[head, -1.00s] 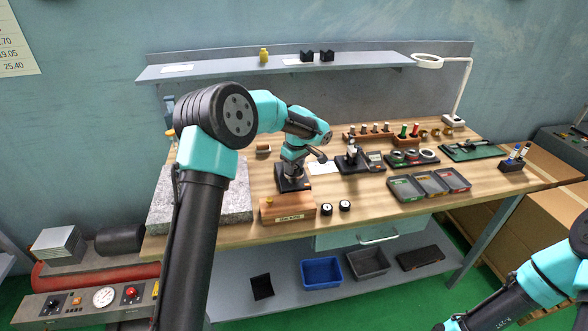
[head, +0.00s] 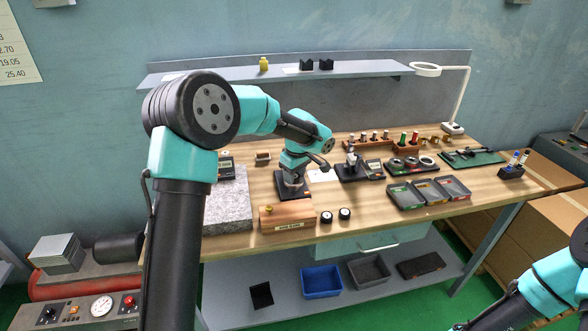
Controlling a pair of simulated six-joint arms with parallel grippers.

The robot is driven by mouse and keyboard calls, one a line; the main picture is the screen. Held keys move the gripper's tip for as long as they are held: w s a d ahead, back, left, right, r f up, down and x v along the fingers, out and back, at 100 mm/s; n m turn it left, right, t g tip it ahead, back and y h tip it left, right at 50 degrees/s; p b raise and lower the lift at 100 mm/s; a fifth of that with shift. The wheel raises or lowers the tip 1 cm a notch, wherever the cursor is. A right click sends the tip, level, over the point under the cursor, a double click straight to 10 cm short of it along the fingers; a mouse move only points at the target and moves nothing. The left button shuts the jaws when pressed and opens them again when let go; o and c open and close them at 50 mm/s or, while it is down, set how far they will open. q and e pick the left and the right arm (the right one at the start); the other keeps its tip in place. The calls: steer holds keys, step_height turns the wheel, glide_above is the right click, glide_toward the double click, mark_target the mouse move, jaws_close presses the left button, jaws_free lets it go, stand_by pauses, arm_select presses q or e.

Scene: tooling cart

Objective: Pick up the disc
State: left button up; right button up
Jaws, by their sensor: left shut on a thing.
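My left gripper (head: 292,181) points down over a small black base plate (head: 287,194) on the left-centre part of the bench. It is shut on a small greyish thing just above the plate, which I take to be the disc. My own wrist and fingers hide most of it, and I cannot tell whether it touches the plate. My right arm shows at the lower right, but its gripper is out of the frame.
A wooden block (head: 287,215) and two small round black-and-white pieces (head: 335,215) lie in front of the gripper. A stand (head: 352,166) is to its right, with grey trays (head: 427,192) beyond. A granite slab (head: 228,205) is to its left.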

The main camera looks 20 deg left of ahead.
arm_select(q)
steer(key=s+d, duration=0.1)
steer(key=s, duration=0.2)
steer(key=s+d, duration=0.1)
steer(key=s, duration=0.2)
steer(key=s+d+r, duration=0.1)
steer(key=s+d, duration=0.1)
steer(key=s, duration=0.1)
steer(key=shift+s, duration=0.25)
